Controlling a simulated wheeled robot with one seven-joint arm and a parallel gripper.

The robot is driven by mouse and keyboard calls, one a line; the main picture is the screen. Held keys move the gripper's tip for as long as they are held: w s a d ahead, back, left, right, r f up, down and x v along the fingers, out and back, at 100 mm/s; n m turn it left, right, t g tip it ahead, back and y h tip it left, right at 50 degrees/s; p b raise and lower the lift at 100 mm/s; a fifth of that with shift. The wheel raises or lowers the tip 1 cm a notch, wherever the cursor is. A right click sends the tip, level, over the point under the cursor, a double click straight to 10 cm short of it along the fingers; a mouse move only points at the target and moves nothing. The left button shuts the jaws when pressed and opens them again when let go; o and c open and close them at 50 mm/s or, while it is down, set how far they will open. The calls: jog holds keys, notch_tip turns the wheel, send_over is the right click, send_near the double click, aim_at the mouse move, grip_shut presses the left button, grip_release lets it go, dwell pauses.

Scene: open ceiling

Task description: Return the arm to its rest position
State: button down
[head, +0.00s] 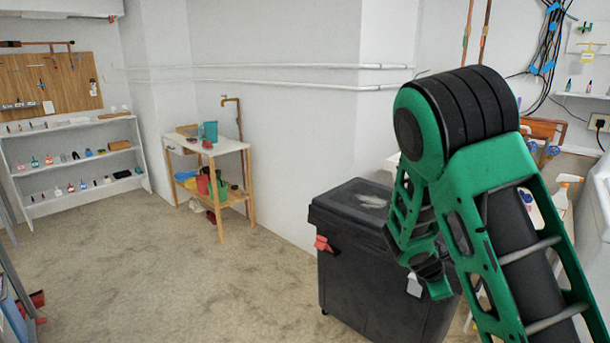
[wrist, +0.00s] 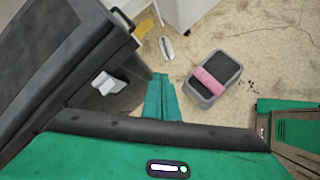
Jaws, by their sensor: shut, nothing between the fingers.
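My green and black arm fills the right side of the head view. It rises to a bent elbow at the top, and its forearm hangs down from there. My gripper (head: 437,287) points downward in front of the black tool chest (head: 362,290), near its right side. I cannot tell whether it touches the chest. In the wrist view my gripper (wrist: 163,98) shows as green fingers closed together with nothing held. The black tool chest (wrist: 75,50) stands close on the left there, with a white latch.
A grey bin with a pink band (wrist: 207,80) and a small white object (wrist: 167,48) are on the floor. A small wooden table (head: 220,148) stands farther back by the wall, and white shelves (head: 75,165) stand at the far left. The floor (head: 170,270) between is clear.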

jog(key=s+d+r+m+g+y, duration=0.2)
jog(key=s+r+m, duration=0.35)
jog(key=s, duration=0.35)
jog(key=s+d+r+m+g+y, duration=0.15)
jog(key=s+r+m, duration=0.25)
jog(key=s+m, duration=0.4)
jog(key=s+a+r+m+y, duration=0.1)
jog(key=s+r+m+y, duration=0.1)
jog(key=s+m, duration=0.3)
jog(key=s+a+r+m+y, duration=0.2)
jog(key=s+r+m, duration=0.2)
jog(key=s, duration=1)
jog(key=shift+r+m, duration=0.35)
jog(key=shift+r, duration=0.15)
jog(key=shift+w+d+f, duration=0.1)
jog(key=shift+w+f, duration=0.15)
jog(key=shift+w, duration=0.4)
